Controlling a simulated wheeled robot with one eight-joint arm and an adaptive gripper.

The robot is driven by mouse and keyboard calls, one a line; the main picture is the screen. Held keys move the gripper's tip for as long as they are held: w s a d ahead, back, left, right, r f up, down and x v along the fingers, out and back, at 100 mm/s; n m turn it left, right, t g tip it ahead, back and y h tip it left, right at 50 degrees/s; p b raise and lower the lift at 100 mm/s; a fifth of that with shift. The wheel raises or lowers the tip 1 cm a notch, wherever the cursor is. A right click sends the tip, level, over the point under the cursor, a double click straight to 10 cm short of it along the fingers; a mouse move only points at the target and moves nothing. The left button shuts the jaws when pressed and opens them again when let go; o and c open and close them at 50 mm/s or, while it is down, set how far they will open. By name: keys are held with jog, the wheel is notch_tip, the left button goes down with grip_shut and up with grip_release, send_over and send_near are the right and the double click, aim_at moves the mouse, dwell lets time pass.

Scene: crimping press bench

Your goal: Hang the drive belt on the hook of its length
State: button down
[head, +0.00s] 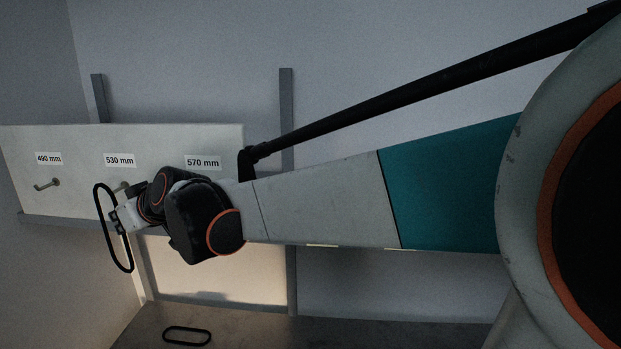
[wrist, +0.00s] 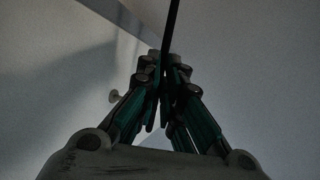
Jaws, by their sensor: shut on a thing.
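A black drive belt (head: 97,203) hangs as a long upright loop from my gripper (head: 116,221) in the head view. My gripper is shut on it; in the wrist view the belt (wrist: 172,22) runs up as a dark strip from between the fingertips (wrist: 166,64). The pale board (head: 80,142) carries labels 490 mm (head: 49,158), 530 mm (head: 120,160) and 570 mm (head: 203,162). The 490 mm hook (head: 47,184) is bare. The 530 mm hook (head: 122,187) is partly hidden behind my wrist, close to the belt. The hook under 570 mm is hidden by my arm.
A second black belt (head: 186,336) lies flat on the grey bench (head: 240,325) below the board. Upright posts (head: 287,100) stand behind the board. The space left of the belt looks clear.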

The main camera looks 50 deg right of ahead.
jog(key=shift+w+d+f+b, duration=0.25)
jog(key=shift+w+d, duration=0.1)
jog(key=shift+d, duration=0.2)
jog(key=shift+w+d+f+b, duration=0.25)
jog(key=shift+w+d, duration=0.1)
jog(key=shift+d, duration=0.25)
jog(key=shift+w+d+f+b, duration=0.15)
jog(key=shift+w+d+b, duration=0.15)
jog(key=shift+d, duration=0.25)
jog(key=shift+w, duration=0.1)
jog(key=c, duration=1.7)
grip_release()
